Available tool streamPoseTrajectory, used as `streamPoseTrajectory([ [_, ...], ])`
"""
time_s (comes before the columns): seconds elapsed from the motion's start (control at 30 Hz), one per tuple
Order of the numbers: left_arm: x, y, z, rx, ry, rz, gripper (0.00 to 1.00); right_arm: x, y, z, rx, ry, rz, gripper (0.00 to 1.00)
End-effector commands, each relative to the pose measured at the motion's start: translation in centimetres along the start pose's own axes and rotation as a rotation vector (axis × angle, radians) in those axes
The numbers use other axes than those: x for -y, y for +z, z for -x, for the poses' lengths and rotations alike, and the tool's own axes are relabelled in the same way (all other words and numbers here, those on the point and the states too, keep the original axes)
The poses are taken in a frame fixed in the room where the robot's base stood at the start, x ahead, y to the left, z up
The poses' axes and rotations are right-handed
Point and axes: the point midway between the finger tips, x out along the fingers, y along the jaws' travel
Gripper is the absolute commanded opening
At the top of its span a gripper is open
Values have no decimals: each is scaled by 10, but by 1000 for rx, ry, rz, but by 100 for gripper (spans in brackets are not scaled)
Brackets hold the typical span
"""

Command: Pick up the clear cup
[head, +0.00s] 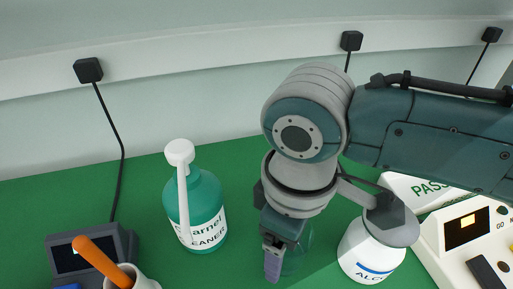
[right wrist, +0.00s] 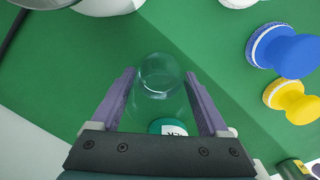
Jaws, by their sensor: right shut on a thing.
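The clear cup (right wrist: 160,75) is between the two purple fingers of my right gripper (right wrist: 160,103) in the right wrist view. The gripper is shut on it, with one finger on each side. In the head view my right gripper (head: 272,268) points down over the green mat, and the cup (head: 298,254) shows only faintly beside and behind the fingers. I cannot tell whether the cup touches the mat. My left gripper is not in view.
A green cleaner bottle (head: 205,215) stands left of the gripper. A white alcohol container (head: 368,253) stands close on the right. A dark device (head: 92,250) and an orange-handled tool (head: 98,258) are at left. A white control box (head: 468,240) is at right.

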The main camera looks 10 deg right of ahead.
Motion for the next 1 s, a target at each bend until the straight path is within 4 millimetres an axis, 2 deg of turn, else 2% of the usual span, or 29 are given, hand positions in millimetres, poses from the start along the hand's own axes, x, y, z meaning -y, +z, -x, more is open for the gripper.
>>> streamPoseTrajectory([
  [0.27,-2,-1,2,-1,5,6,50,0,0,4,-2,0,0,17],
  [0.47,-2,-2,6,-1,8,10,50,0,-1,17,-2,0,0,17],
  [0.67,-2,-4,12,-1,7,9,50,0,-1,40,-3,0,1,17],
  [1.0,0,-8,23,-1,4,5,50,-1,-1,91,-4,1,0,17],
])
